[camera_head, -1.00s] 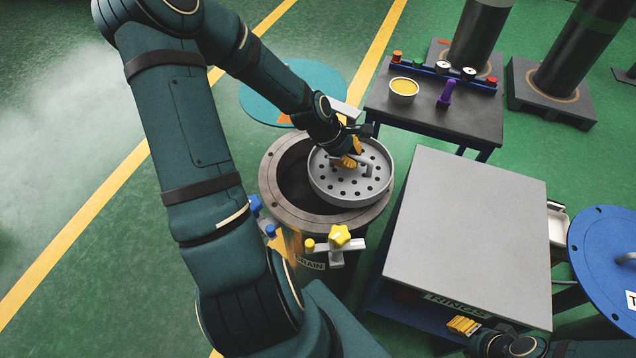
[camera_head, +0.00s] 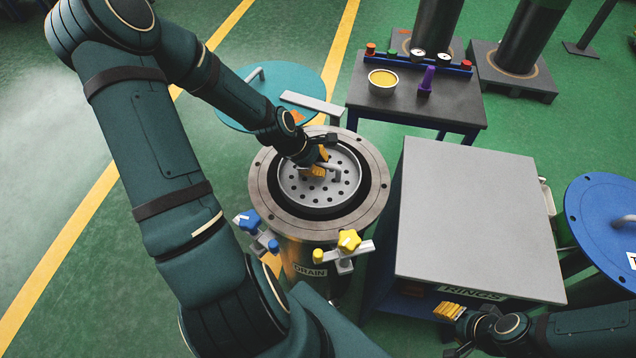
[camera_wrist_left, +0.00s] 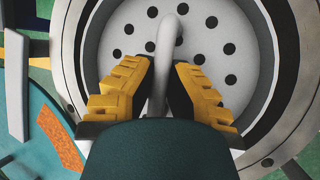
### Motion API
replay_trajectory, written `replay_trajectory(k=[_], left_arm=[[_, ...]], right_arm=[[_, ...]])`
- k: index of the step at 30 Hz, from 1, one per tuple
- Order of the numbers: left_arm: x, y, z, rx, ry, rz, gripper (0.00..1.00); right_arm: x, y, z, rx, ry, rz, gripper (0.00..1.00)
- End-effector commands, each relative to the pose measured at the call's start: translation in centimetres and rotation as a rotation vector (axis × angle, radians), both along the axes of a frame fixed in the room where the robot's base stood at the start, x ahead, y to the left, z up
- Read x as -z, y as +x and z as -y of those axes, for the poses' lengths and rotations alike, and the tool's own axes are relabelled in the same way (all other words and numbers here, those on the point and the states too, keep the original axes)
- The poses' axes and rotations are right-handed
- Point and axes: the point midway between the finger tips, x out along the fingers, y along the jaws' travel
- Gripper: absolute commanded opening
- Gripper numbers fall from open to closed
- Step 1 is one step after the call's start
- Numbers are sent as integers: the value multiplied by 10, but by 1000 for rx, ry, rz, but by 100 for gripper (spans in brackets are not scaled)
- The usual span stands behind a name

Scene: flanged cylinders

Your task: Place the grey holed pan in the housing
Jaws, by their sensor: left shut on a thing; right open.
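The grey holed pan (camera_head: 346,188) is inside the round opening of the housing (camera_head: 262,190), a flanged cylinder labelled DRAIN. A dark ring of the opening shows around the pan's rim. My left gripper (camera_head: 316,170) is shut on the pan's bent handle, with the yellow fingers on either side of it. In the left wrist view the gripper (camera_wrist_left: 160,85) holds the handle above the pan's holed floor (camera_wrist_left: 215,45). I cannot tell whether the pan rests on the bottom. My right gripper (camera_head: 450,311) is open and empty at the lower right, beside the bench.
A grey-topped bench (camera_head: 475,215) labelled RINGS stands right of the housing. A dark table (camera_head: 415,105) behind holds a bowl (camera_head: 382,82) and a purple object (camera_head: 426,82). Blue (camera_head: 250,218) and yellow (camera_head: 349,241) knobs stand at the housing's side. A teal lid (camera_head: 300,80) is behind, a blue lid (camera_head: 595,215) far right.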

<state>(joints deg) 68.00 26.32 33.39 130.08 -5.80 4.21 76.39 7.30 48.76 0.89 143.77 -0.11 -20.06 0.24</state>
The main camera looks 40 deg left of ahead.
Motion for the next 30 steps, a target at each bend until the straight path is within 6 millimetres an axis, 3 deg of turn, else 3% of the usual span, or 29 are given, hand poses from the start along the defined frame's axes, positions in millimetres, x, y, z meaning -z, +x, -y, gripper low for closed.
replay_trajectory(k=[1, 8, 15, 27, 28, 29, 30], left_arm=[[10, 1, 1, 1, 0, 1, 0], [25, 1, 0, 0, 0, 1, 0], [55, 0, 1, 1, 0, 1, 0], [60, 1, 0, 0, 1, 2, 0], [61, 0, 0, 0, 1, 1, 21], [60, 0, 0, 0, 1, 1, 31], [60, 0, 0, 0, 1, 1, 34]], right_arm=[[6, 1, 0, 1, 0, 2, 47], [10, 2, 0, 1, -1, 5, 47], [22, 4, 1, 3, -1, 10, 47], [23, 5, 1, 2, -2, 11, 47], [22, 5, 1, 2, -2, 12, 47], [22, 5, 1, 2, -2, 12, 47], [22, 5, 1, 2, -2, 12, 47]])
